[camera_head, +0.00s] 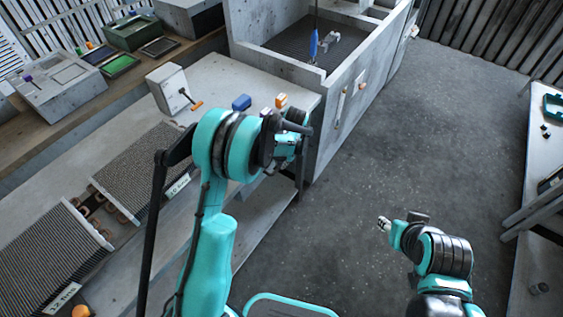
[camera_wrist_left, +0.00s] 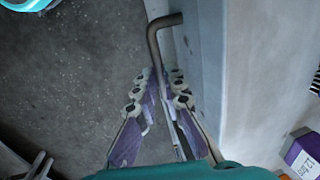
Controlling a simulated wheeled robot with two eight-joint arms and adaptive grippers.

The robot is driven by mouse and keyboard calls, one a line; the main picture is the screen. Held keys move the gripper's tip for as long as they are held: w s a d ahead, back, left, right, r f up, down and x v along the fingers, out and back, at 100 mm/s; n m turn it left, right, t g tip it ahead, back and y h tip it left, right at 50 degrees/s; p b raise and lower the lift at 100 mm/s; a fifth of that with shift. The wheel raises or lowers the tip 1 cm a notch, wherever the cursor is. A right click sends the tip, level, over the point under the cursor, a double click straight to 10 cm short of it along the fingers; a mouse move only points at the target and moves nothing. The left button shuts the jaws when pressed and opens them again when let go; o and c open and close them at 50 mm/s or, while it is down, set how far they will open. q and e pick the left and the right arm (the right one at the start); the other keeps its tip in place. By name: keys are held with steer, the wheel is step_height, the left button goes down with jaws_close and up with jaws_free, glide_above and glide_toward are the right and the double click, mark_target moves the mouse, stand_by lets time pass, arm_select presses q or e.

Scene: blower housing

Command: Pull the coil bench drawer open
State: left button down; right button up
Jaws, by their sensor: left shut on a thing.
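The coil bench (camera_head: 215,82) has a pale grey top and runs from lower left to the middle of the head view. In the left wrist view, a dark bent bar handle (camera_wrist_left: 165,24) stands out from a grey upright front (camera_wrist_left: 202,60), which looks like the drawer front. My left gripper (camera_head: 292,146) is at the bench's front edge. Its fingers (camera_wrist_left: 162,88) are shut on the handle's lower part in the left wrist view. My arm hides most of the drawer in the head view. My right gripper (camera_head: 384,224) hangs over open floor, away from the bench.
Finned coils (camera_head: 145,165) and several small blocks lie on the bench. A grey basin (camera_head: 340,85) stands beyond its far end. A side table (camera_head: 545,150) is at the right. The dark floor (camera_head: 400,150) between is clear.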

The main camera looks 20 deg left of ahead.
arm_select(q)
steer(key=s+d, duration=0.4)
steer(key=d, duration=0.7)
steer(key=s+d+b, duration=0.1)
steer(key=s+d, duration=0.3)
steer(key=d, duration=0.8)
steer(key=shift+s, duration=0.2)
steer(key=shift+d, duration=0.1)
steer(key=c, duration=1.6)
jaws_free()
step_height(320, 180, up, 12)
steer(key=d, duration=0.2)
steer(key=shift+s, duration=0.4)
steer(key=shift+d+f, duration=0.1)
steer(key=shift+f, duration=0.05)
